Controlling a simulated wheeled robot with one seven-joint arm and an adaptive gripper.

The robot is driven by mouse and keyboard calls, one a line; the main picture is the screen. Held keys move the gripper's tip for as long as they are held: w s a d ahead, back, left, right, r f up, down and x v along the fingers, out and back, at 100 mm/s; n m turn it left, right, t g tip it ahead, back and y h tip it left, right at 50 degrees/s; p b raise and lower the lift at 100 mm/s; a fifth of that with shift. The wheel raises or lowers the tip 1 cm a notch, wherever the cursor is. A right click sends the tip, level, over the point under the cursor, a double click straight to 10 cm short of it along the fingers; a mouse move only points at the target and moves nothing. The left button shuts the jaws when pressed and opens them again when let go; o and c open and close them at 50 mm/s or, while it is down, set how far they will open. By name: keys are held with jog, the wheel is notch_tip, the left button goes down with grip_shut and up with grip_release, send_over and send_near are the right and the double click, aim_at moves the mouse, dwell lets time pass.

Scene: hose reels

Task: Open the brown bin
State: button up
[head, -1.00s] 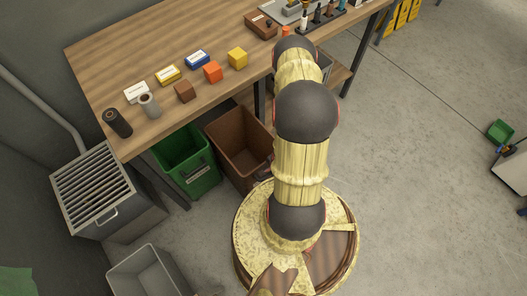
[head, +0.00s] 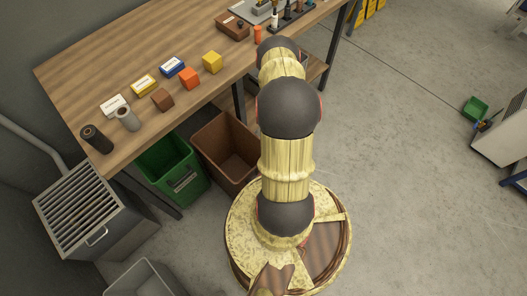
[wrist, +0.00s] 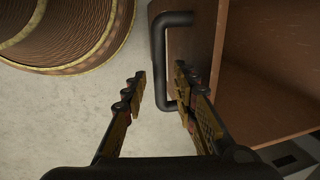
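The brown bin (head: 202,143) stands under the workbench, right of the green bin, in the head view. Its top is open and its inside looks empty. In the wrist view the brown bin (wrist: 270,85) fills the right side, with a black bar handle (wrist: 158,58) on its front. My gripper (wrist: 160,88) is open. Its left finger is left of the handle bar and its right finger is between the bar and the bin front. I cannot tell whether either finger touches. In the head view my arm hides the gripper.
The workbench (head: 130,65) carries several small blocks and boxes. The green bin (head: 170,165) stands beside the brown bin. A grey slatted cabinet (head: 85,215) and a grey open bin (head: 145,278) are at lower left. Floor to the right (head: 410,180) is clear.

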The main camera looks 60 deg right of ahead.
dwell(0.3)
jog(key=r, duration=0.4)
jog(key=s+r, duration=0.1)
jog(key=r, duration=0.3)
jog(key=s+r, duration=0.1)
jog(key=r, duration=0.2)
jog(key=shift+s+a+r, duration=0.1)
jog(key=shift+a+r, duration=0.15)
jog(key=shift+r, duration=0.15)
